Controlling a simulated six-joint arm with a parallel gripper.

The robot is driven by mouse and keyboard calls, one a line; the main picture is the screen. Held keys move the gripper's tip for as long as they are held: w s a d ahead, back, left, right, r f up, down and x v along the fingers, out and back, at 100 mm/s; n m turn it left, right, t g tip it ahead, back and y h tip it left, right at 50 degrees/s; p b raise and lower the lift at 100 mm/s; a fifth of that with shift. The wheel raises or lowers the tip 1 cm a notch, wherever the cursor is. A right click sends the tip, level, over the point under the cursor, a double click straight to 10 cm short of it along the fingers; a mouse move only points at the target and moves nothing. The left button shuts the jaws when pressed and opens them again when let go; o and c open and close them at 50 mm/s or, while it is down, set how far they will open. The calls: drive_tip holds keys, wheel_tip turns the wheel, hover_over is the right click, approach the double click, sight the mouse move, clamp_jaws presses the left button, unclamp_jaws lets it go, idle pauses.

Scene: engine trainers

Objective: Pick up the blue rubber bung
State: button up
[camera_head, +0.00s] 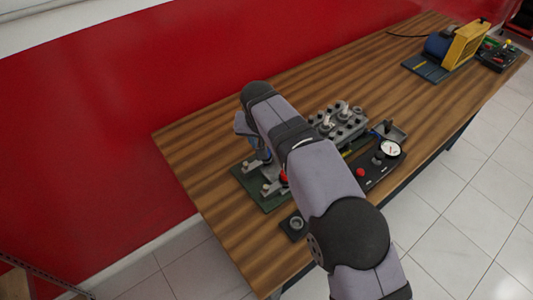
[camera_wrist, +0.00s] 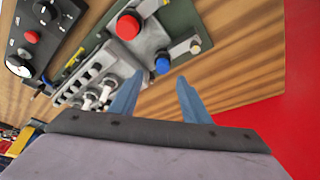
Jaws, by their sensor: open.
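The blue rubber bung (camera_wrist: 162,65) sits on the grey metal engine block (camera_wrist: 147,42) in the wrist view, beside a larger red bung (camera_wrist: 128,26). In the head view my arm hides most of that spot. My gripper (camera_wrist: 152,82) shows two blue fingers, open with nothing between them. The fingertips appear just short of the blue bung, which lies beyond the gap between them. I cannot tell the height of the fingers above it. In the head view my gripper (camera_head: 243,124) is over the left part of the engine trainer, partly hidden by my wrist.
The block stands on a green base (camera_head: 251,187). A part with upright plugs (camera_head: 338,122) and a black panel with a gauge (camera_head: 389,149) are close by. A yellow and blue machine (camera_head: 463,46) stands far right. The table's left end (camera_head: 190,139) is clear.

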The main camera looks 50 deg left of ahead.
drive_tip(key=shift+p+x, duration=0.55)
drive_tip(key=shift+x, duration=0.55)
drive_tip(key=shift+a+f, duration=0.1)
drive_tip(key=shift+p+x, duration=1.6)
drive_tip(key=shift+x, duration=0.85)
drive_tip(key=shift+s+a, duration=0.1)
clamp_jaws()
